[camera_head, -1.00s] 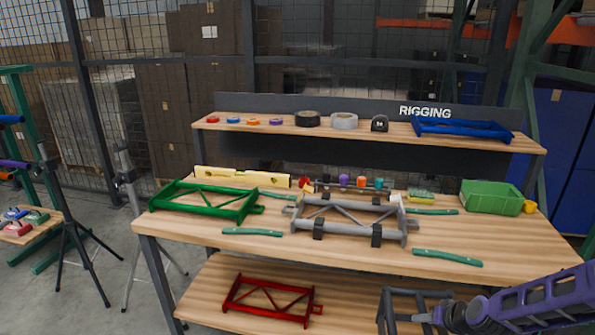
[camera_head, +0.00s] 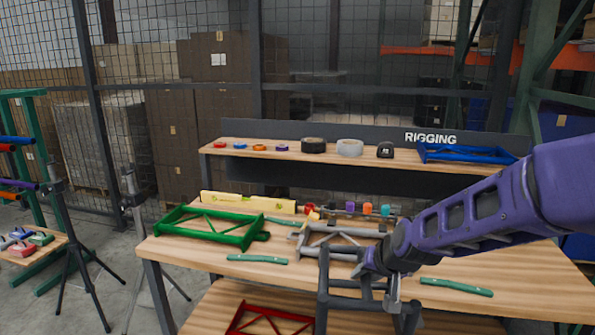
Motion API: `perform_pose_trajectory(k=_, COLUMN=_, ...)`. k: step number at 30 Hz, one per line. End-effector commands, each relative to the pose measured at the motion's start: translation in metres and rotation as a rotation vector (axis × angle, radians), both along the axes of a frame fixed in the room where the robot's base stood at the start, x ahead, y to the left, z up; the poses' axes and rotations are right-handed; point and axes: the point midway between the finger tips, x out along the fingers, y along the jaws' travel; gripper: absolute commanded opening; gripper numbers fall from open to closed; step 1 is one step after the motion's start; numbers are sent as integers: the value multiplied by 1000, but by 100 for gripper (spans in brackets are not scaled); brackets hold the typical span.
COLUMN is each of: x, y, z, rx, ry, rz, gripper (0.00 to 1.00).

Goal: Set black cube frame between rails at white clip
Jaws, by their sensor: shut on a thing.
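The black cube frame (camera_head: 324,287) hangs in front of the bench's near edge, in the lower middle of the head view. My gripper (camera_head: 369,268) is shut on its upper part, and my purple arm reaches in from the right. The frame's lower end runs out of the picture. A grey truss (camera_head: 318,238) with two long rails lies on the bench behind the frame; my arm and gripper hide its right part. I cannot make out a white clip for certain.
A green truss (camera_head: 207,226) lies on the bench's left, a yellow level (camera_head: 248,202) behind it. Teal strips (camera_head: 257,259) (camera_head: 456,287) lie near the front. Several coloured pieces (camera_head: 367,208) stand behind the grey truss. A red truss (camera_head: 268,321) is on the lower shelf.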

Motion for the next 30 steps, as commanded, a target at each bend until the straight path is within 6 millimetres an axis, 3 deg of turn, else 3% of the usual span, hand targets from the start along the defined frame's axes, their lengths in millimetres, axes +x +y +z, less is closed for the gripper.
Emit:
perform_pose_trajectory(k=2, x=3, y=7, z=10, rx=-2, ry=-6, rz=1, gripper=0)
perform_pose_trajectory(k=23, x=2, y=5, z=8, rx=3, ry=-4, rz=3, gripper=0)
perform_pose_trajectory(k=25, x=3, y=6, z=27, rx=1, ry=-7, rz=1, gripper=0)
perform_pose_trajectory(k=30, x=3, y=6, z=41, rx=1, ry=-6, rz=2, gripper=0)
